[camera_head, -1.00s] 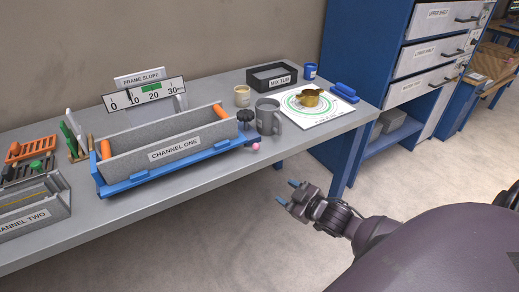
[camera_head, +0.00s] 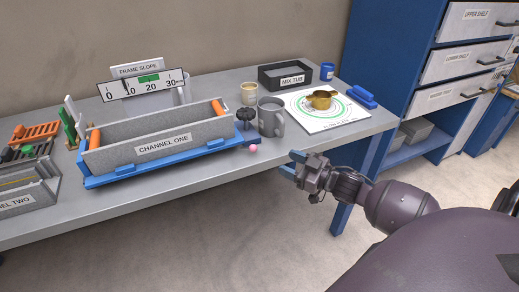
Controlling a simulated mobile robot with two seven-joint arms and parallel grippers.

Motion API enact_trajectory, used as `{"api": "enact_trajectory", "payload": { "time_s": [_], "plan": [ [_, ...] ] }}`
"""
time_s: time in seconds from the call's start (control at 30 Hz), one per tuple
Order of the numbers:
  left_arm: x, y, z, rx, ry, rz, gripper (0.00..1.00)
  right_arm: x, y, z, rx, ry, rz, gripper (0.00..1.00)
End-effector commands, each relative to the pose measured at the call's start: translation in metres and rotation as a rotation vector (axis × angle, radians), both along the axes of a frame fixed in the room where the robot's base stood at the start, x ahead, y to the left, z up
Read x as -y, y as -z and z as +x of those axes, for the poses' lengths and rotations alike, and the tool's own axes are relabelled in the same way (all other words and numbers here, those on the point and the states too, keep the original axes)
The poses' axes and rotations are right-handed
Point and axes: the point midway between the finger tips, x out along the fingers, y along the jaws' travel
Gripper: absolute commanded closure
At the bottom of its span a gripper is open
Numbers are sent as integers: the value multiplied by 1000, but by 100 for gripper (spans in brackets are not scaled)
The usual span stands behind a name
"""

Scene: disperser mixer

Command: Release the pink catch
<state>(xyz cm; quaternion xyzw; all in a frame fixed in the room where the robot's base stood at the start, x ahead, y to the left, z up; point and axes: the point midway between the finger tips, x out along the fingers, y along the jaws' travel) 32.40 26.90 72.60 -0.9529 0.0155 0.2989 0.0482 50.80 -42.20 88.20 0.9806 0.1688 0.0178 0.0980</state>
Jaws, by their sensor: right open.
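The pink catch (camera_head: 253,148) is a small pink ball at the right end of the blue frame (camera_head: 105,181) that carries the grey Channel One trough (camera_head: 200,133). It sits near the table's front edge, below a black knob (camera_head: 247,114). My right gripper (camera_head: 291,163) is open and empty, in front of the table edge. Its blue-tipped fingers point left toward the pink catch, with a gap between them. My left gripper is not in view.
A grey mug (camera_head: 271,118) and a beige cup (camera_head: 249,93) stand just behind the catch. A white round-target sheet (camera_head: 325,120) with a brass pan (camera_head: 321,100) lies to the right. A dark Mix Tub (camera_head: 285,75) stands behind. The floor before the table is clear.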

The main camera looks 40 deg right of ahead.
Motion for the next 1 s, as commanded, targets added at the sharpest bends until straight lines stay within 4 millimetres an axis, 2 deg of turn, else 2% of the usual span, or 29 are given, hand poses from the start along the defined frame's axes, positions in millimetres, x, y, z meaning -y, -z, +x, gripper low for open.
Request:
{"api": "enact_trajectory", "payload": {
  "time_s": [0.17, 0.7, 1.0],
  "plan": [
    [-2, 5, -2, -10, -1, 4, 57, -4, 0, 12, -1, 0, 9, 48],
    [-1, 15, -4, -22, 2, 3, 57, -30, 1, 85, -3, 1, 7, 48],
    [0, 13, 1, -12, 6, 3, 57, -36, 1, 101, -4, 2, 7, 48]
  ]
}}
